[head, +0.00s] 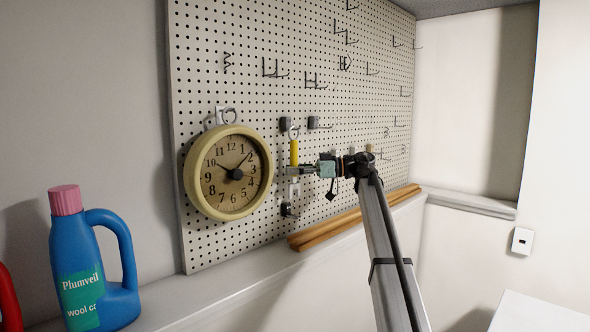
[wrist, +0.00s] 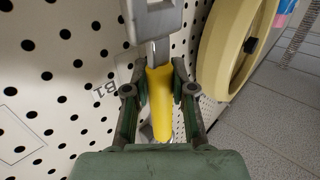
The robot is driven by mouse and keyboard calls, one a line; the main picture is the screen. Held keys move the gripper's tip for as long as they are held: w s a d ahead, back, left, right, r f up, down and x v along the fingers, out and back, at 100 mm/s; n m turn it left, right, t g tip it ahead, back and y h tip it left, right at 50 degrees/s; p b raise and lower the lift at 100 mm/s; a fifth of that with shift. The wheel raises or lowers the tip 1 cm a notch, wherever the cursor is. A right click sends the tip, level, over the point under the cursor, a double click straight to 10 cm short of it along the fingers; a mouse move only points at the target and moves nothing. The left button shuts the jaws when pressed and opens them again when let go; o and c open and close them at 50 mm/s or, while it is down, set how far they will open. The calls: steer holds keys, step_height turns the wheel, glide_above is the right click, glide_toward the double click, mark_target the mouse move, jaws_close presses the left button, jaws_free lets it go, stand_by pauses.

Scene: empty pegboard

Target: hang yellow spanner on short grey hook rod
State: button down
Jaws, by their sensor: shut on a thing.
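The yellow spanner (head: 294,152) hangs upright in front of the pegboard, right of the clock. In the wrist view its yellow handle (wrist: 160,100) lies between my two fingers. A pale grey metal end with a rectangular opening (wrist: 150,22) shows beyond it. My gripper (head: 300,170) is shut on the handle's lower part; its fingers also show in the wrist view (wrist: 158,88). The spanner's upper end is beside a dark grey hook block (head: 285,123). A second block with a short rod (head: 313,122) is just to the right. I cannot tell whether the spanner touches either rod.
The round cream clock (head: 228,172) hangs close on the left. The pegboard (head: 230,95) carries several wire hooks above and to the right. A dark item (head: 288,209) is below the spanner. Wooden bars (head: 350,219) and a blue bottle (head: 95,265) are on the ledge.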

stand_by(0.4)
steer(key=c, duration=0.9)
jaws_free()
steer(key=shift+s, duration=0.1)
steer(key=s+d+p, duration=0.3)
steer(key=s+d, duration=0.3)
steer(key=shift+s+p, duration=0.2)
steer(key=shift+p, duration=0.1)
steer(key=shift+d, duration=0.1)
